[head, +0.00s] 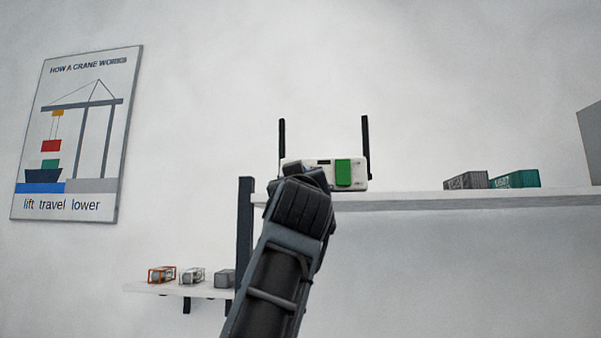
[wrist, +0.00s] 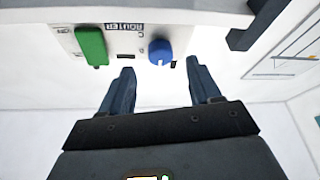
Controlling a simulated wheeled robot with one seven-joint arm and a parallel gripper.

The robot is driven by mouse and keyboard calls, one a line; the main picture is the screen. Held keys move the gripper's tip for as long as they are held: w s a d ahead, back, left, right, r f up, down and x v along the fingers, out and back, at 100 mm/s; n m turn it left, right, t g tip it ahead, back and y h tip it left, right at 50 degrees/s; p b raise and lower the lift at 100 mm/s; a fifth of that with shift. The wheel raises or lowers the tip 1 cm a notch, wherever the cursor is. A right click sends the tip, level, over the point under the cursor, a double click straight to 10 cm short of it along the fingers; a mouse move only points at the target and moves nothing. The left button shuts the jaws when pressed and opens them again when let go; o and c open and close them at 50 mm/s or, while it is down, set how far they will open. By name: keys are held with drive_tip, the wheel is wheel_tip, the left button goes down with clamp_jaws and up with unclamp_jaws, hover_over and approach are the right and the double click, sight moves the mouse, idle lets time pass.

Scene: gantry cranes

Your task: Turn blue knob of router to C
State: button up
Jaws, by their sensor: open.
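The white router (head: 362,183) with two black antennas stands on the shelf in the head view. Its front also shows upside down in the wrist view (wrist: 126,42), with the label "ROUTER". The blue knob (wrist: 160,51) is on the router front, with a letter C beside it; my arm hides it in the head view. A green block-shaped part (wrist: 91,46) is on the same front, and it also shows in the head view (head: 343,172). My gripper (wrist: 160,75) is open and empty, its fingers spread either side of the blue knob and just short of it.
The white shelf (head: 450,201) holds a grey container (head: 467,180) and a teal container (head: 516,179) to the right. A dark post (head: 245,225) stands left of my arm. A lower shelf (head: 150,288) holds small items. A crane poster (head: 78,130) hangs left.

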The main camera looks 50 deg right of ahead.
drive_tip(key=p+x, duration=0.1)
drive_tip(key=x, duration=0.3)
drive_tip(key=shift+w+d+r, duration=0.1)
drive_tip(key=shift+w+d, duration=0.1)
drive_tip(key=shift+w, duration=0.05)
drive_tip(key=c, duration=1)
